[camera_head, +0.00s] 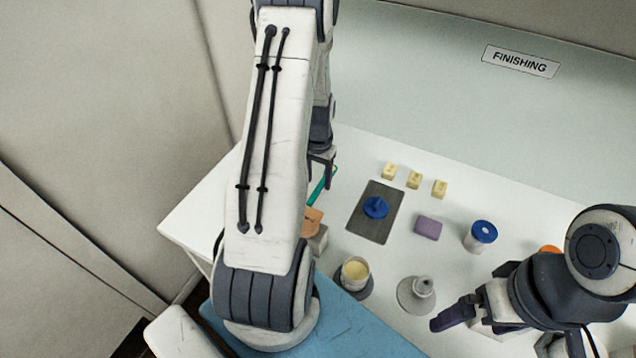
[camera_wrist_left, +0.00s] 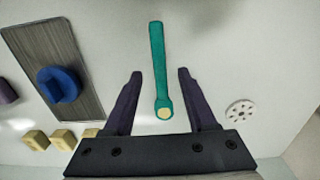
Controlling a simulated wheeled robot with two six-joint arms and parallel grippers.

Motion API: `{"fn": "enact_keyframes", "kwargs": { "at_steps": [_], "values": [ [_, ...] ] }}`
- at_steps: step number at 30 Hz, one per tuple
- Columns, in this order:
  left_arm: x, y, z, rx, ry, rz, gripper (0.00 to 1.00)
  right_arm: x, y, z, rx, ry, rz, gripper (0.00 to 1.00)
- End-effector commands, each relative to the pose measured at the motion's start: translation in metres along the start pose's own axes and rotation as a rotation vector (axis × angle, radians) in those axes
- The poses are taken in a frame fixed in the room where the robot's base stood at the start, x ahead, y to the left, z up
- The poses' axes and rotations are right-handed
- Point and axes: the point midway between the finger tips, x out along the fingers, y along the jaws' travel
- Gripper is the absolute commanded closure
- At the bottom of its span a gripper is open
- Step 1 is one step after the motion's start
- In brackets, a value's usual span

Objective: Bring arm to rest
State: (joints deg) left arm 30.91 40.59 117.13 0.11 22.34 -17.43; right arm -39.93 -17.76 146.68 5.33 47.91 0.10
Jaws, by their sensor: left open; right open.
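My left gripper (camera_head: 322,172) is at the end of the raised left arm, over the back left part of the white table. In the left wrist view the same gripper (camera_wrist_left: 160,85) is open, with its two dark fingers apart. A teal stick-like tool (camera_wrist_left: 157,65) with a pale round end shows between and beyond the fingers, touching neither in the picture. In the head view the teal tool (camera_head: 319,187) is partly hidden by the arm. My right gripper (camera_head: 455,310) is at the lower right, its dark fingertip over the table; it holds nothing that I can see.
On the table (camera_head: 345,145) are a dark mat (camera_head: 362,222) with a blue knobbed piece (camera_head: 375,207), several yellow blocks (camera_head: 414,179), a purple block (camera_head: 428,227), a blue-lidded jar (camera_head: 480,236), a cream-filled cup (camera_head: 355,271) and a grey stemmed piece (camera_head: 420,290). A wall stands behind.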

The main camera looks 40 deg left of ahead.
Motion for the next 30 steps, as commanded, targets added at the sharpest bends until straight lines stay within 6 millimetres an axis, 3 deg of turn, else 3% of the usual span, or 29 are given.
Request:
{"fn": "enact_keyframes", "kwargs": {
  "at_steps": [6,12,23,26,29,30],
  "values": [
    [-0.044,-0.001,-0.001,0.000,0.006,-0.002,0.43,0.011,0.001,0.001,-0.001,0.000,0.000,0.00],
    [-0.074,0.000,-0.001,0.000,0.003,-0.001,0.43,0.015,0.001,0.001,-0.001,0.000,0.000,0.00],
    [-0.085,0.002,0.000,0.003,0.000,0.000,0.43,0.015,0.001,0.001,-0.001,0.000,0.000,0.00],
    [-0.091,0.021,0.001,0.038,0.003,0.001,0.43,0.015,0.001,0.001,-0.001,0.000,0.000,0.00],
    [-0.108,0.066,0.006,0.119,0.012,0.005,0.43,0.015,0.001,0.001,-0.001,0.000,0.000,0.00],
    [-0.116,0.091,0.012,0.166,0.016,0.008,0.43,0.015,0.001,0.001,-0.001,0.000,0.000,0.00]
  ]
}}
